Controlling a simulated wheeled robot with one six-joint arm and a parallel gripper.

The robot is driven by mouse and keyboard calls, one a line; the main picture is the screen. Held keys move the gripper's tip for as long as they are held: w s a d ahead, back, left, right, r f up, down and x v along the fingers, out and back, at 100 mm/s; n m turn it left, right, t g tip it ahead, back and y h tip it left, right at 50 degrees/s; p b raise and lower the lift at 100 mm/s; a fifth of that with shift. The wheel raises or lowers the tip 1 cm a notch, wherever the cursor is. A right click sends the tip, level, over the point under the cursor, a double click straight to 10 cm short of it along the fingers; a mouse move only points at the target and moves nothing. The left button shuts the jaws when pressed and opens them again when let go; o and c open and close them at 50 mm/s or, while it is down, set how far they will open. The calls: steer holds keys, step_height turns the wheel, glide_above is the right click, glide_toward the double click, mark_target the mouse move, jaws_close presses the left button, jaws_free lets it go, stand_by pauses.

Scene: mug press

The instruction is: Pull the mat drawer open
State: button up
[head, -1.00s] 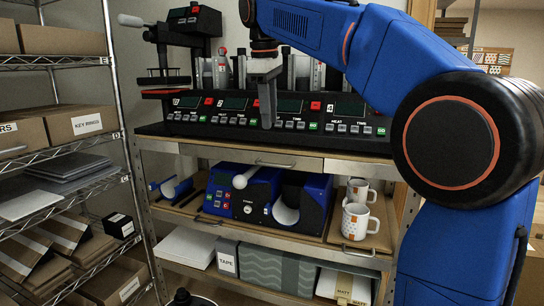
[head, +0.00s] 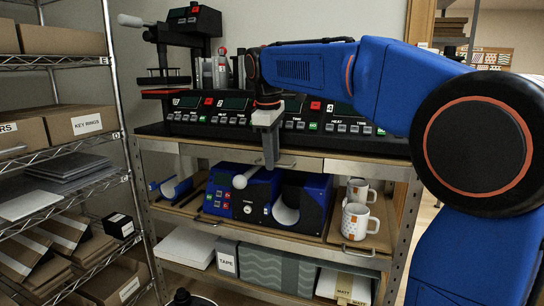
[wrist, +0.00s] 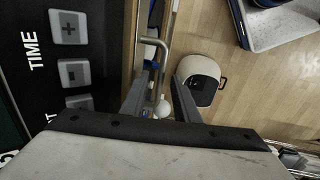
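My gripper points down in front of the drawer front. In the wrist view the bent handle (wrist: 165,48) runs into the gap between the two fingers of my gripper (wrist: 161,85). The fingers stand apart on either side of the handle, and I see no grip on it. Whether a finger touches it I cannot tell.
A row of control units (head: 340,125) stands on the counter above the drawer. A blue mug press (head: 240,192) and white mugs (head: 357,220) stand on the shelf below. A wire rack (head: 60,190) is at the left. In the wrist view a white bin (wrist: 196,70) stands on the floor.

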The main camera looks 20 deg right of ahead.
jaws_close()
steer(key=shift+s, duration=0.1)
steer(key=s+a, duration=1.3)
steer(key=s, duration=0.4)
steer(key=shift+s, duration=0.4)
jaws_free()
steer(key=shift+r, duration=0.15)
